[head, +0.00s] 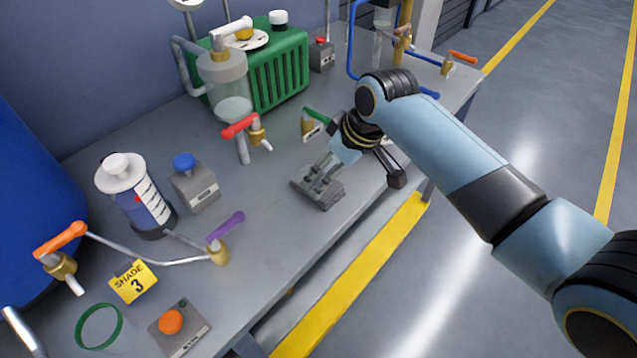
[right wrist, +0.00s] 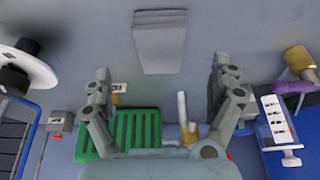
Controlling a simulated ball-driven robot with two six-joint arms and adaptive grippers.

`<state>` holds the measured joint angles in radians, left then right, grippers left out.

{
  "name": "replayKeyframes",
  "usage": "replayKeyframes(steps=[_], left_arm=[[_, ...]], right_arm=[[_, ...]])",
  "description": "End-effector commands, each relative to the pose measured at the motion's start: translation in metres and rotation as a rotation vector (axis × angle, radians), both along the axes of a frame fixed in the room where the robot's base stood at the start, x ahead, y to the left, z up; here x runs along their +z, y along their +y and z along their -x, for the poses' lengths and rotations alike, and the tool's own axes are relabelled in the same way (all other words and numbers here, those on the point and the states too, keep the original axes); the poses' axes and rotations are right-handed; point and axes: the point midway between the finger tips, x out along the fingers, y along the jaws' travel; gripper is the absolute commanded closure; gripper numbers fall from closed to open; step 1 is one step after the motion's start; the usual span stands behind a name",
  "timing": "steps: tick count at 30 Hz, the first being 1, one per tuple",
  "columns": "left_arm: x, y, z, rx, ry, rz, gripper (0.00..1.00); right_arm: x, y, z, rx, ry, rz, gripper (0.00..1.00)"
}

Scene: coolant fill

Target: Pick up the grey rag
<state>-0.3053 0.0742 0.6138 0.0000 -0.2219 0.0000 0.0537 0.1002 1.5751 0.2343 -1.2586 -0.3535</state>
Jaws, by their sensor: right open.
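The grey rag (right wrist: 160,42) shows in the right wrist view as a flat folded grey piece with layered edges. It lies at the top middle, in line with the gap between my fingers and beyond their tips. In the head view a grey stepped shape that looks like the rag (head: 326,198) lies near the table's front edge, partly covered by one finger. My right gripper (head: 356,180) is above the table, open, with nothing between its fingers; it also shows in the right wrist view (right wrist: 162,78). Whether a finger touches the rag is unclear. My left gripper is not seen.
A red-handled tap (head: 240,127) and a green ribbed box (head: 275,75) stand behind. A blue-topped grey box (head: 194,183) and a white-lidded canister (head: 135,195) stand to the left. A purple-handled valve (head: 220,245) is nearer. Bare tabletop lies left of the gripper.

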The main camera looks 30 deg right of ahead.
Motion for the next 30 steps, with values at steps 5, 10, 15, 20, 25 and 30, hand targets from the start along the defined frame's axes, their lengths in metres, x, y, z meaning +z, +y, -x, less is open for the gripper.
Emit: replayKeyframes(steps=[5, 10, 15, 20, 25, 30], left_arm=[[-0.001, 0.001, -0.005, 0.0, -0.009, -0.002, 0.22], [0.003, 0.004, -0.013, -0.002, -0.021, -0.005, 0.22], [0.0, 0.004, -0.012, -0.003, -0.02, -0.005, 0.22], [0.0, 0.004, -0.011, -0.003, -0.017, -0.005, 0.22], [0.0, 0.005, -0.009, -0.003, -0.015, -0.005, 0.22], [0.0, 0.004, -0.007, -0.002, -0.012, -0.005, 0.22]], right_arm=[[-0.015, 0.002, -0.006, -0.001, -0.001, 0.0, 0.08], [-0.034, 0.006, -0.013, -0.001, 0.0, 0.0, 0.08], [-0.056, 0.008, -0.021, -0.001, 0.0, 0.001, 0.08], [-0.063, 0.009, -0.023, -0.001, -0.002, 0.001, 0.08], [-0.062, 0.009, -0.023, -0.001, -0.002, 0.001, 0.09], [-0.062, 0.009, -0.023, -0.001, -0.002, 0.001, 0.31]])
